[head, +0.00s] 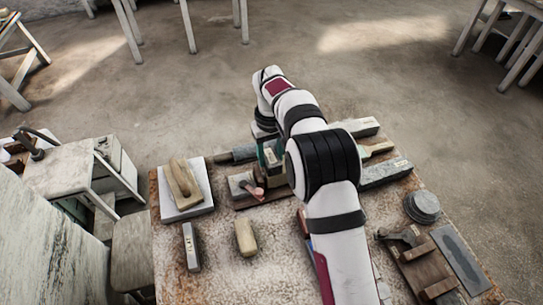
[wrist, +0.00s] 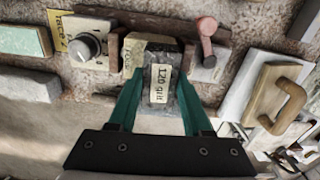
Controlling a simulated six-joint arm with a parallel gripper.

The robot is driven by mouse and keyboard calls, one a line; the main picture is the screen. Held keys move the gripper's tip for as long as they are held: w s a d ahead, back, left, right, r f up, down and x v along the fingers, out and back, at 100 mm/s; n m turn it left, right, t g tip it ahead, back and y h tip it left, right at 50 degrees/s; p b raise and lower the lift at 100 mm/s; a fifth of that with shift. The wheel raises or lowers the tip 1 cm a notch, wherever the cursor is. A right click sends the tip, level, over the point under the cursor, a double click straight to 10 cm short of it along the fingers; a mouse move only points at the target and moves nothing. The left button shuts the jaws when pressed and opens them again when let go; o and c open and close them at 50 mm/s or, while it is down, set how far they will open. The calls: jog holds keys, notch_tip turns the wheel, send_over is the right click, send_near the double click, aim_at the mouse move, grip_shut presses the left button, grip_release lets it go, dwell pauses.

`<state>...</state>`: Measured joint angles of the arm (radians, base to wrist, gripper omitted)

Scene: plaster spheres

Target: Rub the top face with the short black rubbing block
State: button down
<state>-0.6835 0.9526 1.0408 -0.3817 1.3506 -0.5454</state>
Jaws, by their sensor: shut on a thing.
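My gripper (wrist: 160,88) is shut on a short dark block (wrist: 160,100) with a cream label reading "120 grit", in the wrist view. Its green fingers press on the block's two sides. Just beyond the block is a pale tan piece (wrist: 132,52) with a label, sitting in a brown wooden fixture (wrist: 222,36). The held block overlaps part of this piece in the picture, and I cannot tell whether they touch. In the head view my gripper (head: 269,155) is over the fixture (head: 243,200), and my arm hides much of that area.
A wooden float (head: 184,180) lies on a white slab (head: 166,207) at the left. A labelled grey bar (head: 191,248) and a tan block (head: 246,238) lie in front. Grey round discs (head: 422,206) are at the right. A knob (wrist: 88,44) and a pink-handled lever (wrist: 207,35) flank the piece.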

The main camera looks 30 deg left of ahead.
jog(key=shift+s+d, duration=1.4)
jog(key=shift+d, duration=0.2)
jog(key=shift+w+a, duration=1.5)
jog(key=shift+a, duration=0.15)
jog(key=shift+s+d+r, duration=0.1)
jog(key=shift+s+d, duration=1.35)
jog(key=shift+d, duration=0.15)
jog(key=shift+w+a+r, duration=0.65)
jog(key=shift+w+a, duration=0.1)
jog(key=shift+a, duration=0.1)
jog(key=shift+d, duration=0.1)
